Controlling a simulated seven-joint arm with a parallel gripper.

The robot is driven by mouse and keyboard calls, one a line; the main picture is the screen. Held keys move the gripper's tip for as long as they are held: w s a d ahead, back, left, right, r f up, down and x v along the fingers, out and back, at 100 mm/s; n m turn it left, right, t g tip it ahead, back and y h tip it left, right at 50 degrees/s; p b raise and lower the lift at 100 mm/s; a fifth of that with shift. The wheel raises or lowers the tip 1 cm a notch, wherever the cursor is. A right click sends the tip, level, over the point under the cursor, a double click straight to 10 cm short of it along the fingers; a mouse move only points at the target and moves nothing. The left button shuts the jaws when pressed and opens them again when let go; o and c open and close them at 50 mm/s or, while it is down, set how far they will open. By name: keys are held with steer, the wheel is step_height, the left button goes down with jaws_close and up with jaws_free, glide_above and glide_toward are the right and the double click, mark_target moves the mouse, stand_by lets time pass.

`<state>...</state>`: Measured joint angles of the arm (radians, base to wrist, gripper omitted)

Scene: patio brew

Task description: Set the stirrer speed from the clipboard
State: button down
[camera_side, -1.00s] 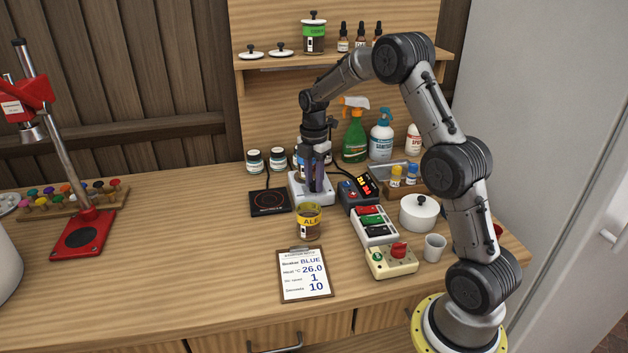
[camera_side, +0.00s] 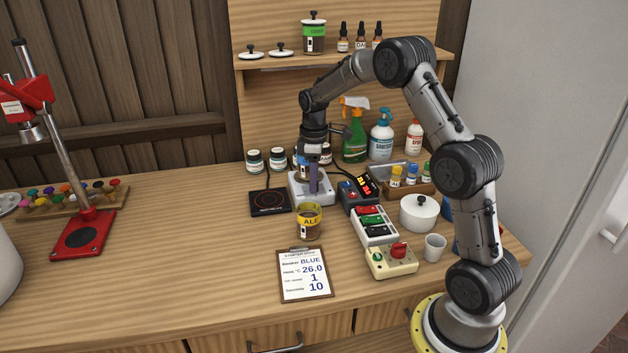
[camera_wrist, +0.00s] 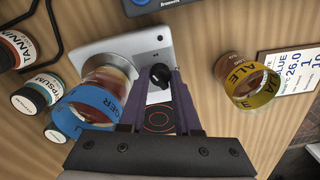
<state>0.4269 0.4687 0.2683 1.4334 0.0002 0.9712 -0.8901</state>
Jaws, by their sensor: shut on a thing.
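The white stirrer (camera_side: 299,191) stands near the back of the bench; it also shows in the wrist view (camera_wrist: 150,44). Its black knob (camera_wrist: 159,75) is between my gripper's (camera_wrist: 160,82) purple fingers, which are shut on it. In the side view my gripper (camera_side: 313,189) points down at the stirrer's front. A beaker with a blue band (camera_wrist: 92,103) stands on the stirrer, mostly hidden in the side view. The clipboard (camera_side: 304,276) lies flat in front and reads BLUE, 26.0, 1 and 10; its small labels are hard to read. The knob's setting is unclear.
A yellow-banded ALE beaker (camera_side: 308,222) stands between stirrer and clipboard. A black hot plate (camera_side: 269,203) is left of the stirrer. A controller with lit digits (camera_side: 358,193) and a switch box (camera_side: 374,226) are to the right.

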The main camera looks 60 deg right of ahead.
steer(key=m, duration=0.4)
steer(key=shift+r+m, duration=0.1)
steer(key=shift+m, duration=0.3)
stand_by(0.4)
steer(key=c, duration=0.6)
jaws_free()
step_height(320, 180, up, 14)
